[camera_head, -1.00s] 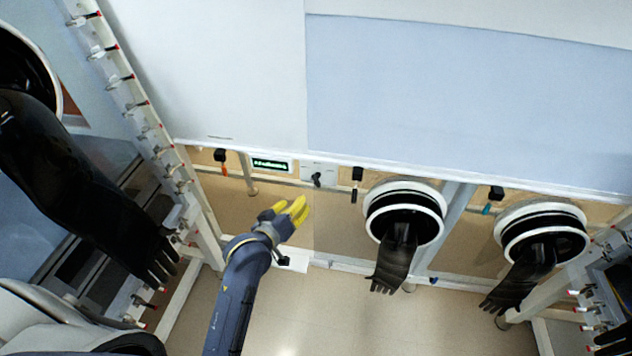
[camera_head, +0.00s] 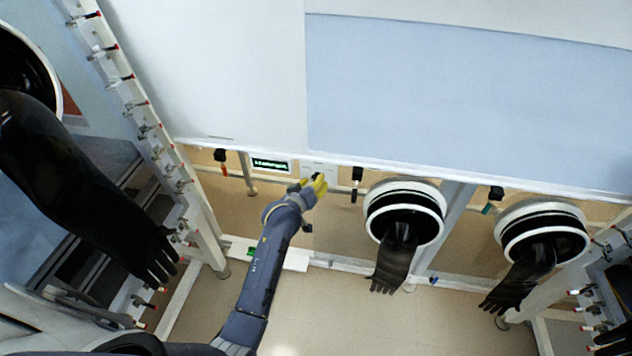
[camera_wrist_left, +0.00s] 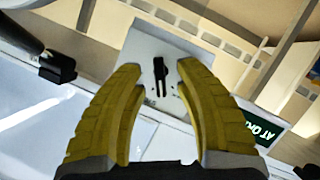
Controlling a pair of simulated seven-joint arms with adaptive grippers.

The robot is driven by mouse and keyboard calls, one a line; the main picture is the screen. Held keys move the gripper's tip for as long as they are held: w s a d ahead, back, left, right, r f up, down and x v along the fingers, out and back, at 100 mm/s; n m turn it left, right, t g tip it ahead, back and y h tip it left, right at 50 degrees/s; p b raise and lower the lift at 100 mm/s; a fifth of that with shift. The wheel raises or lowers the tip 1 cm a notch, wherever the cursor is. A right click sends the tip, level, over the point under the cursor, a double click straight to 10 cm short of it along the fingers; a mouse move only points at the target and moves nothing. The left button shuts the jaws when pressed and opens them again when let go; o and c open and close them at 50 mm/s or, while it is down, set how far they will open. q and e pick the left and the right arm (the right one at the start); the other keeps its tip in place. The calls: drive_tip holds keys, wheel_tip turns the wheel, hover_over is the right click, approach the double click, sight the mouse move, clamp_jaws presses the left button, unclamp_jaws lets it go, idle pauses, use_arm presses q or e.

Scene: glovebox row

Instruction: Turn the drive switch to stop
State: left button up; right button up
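The drive switch is a black knob on a light grey plate (camera_wrist_left: 150,42). In the left wrist view the knob (camera_wrist_left: 160,76) shows between the yellow fingers of my left gripper (camera_wrist_left: 158,72). The fingers are spread, with a gap on each side of the knob; I cannot tell how far the tips are from the plate. In the head view my left gripper (camera_head: 317,184) is at the plate (camera_head: 320,168), below the white wall, and covers part of the knob. My right gripper is not in view.
Farther right are two round glove ports (camera_head: 405,200) with black gloves hanging (camera_head: 393,262). A large black glove (camera_head: 80,190) hangs at left.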

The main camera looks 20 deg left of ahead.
use_arm(q)
drive_tip(key=shift+x, duration=0.85)
drive_tip(key=shift+c, duration=0.3)
clamp_jaws()
